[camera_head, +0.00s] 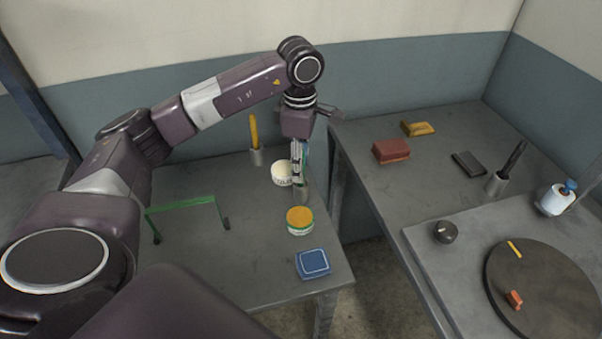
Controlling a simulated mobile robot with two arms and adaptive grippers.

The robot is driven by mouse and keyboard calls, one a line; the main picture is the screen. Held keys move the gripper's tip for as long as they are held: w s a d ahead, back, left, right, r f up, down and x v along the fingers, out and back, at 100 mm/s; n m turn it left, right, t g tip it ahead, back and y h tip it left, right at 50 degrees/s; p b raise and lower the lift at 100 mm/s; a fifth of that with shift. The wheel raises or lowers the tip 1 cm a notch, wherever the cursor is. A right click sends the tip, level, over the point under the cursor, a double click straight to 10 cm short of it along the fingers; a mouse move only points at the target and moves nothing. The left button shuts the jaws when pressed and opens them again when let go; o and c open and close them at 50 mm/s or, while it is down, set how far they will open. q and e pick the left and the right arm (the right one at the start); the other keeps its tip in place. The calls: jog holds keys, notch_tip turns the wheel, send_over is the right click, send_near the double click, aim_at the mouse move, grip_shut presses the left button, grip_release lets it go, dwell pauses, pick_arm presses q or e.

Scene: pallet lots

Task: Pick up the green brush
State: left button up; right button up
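My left gripper (298,170) points down over the small table, its fingers just above or at a grey cup (302,192). A thin strip of green (305,149) shows right beside the fingers; it looks like the handle of the green brush standing in that cup. The fingers hide most of it, and I cannot tell whether they are closed on it. My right gripper is not in view.
A yellow brush (254,130) stands in another cup behind. A white tub (281,174), a yellow-lidded jar (299,220), a blue box (312,263) and a green bar frame (181,204) are nearby. The right table holds a red block (391,151) and a dark turntable (545,300).

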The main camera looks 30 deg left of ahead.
pick_arm(q)
notch_tip(320, 180, down, 3)
jog(key=shift+f, duration=0.15)
jog(key=shift+c, duration=0.3)
grip_shut()
jog(key=shift+w+r, duration=0.1)
jog(key=shift+r, duration=0.45)
notch_tip(320, 180, up, 11)
jog(key=shift+f+b, duration=0.1)
jog(key=shift+b, duration=0.45)
notch_tip(320, 180, up, 8)
jog(key=p, duration=0.2)
send_over(301, 185)
jog(key=shift+w+a, duration=0.25)
jog(key=shift+w, duration=0.1)
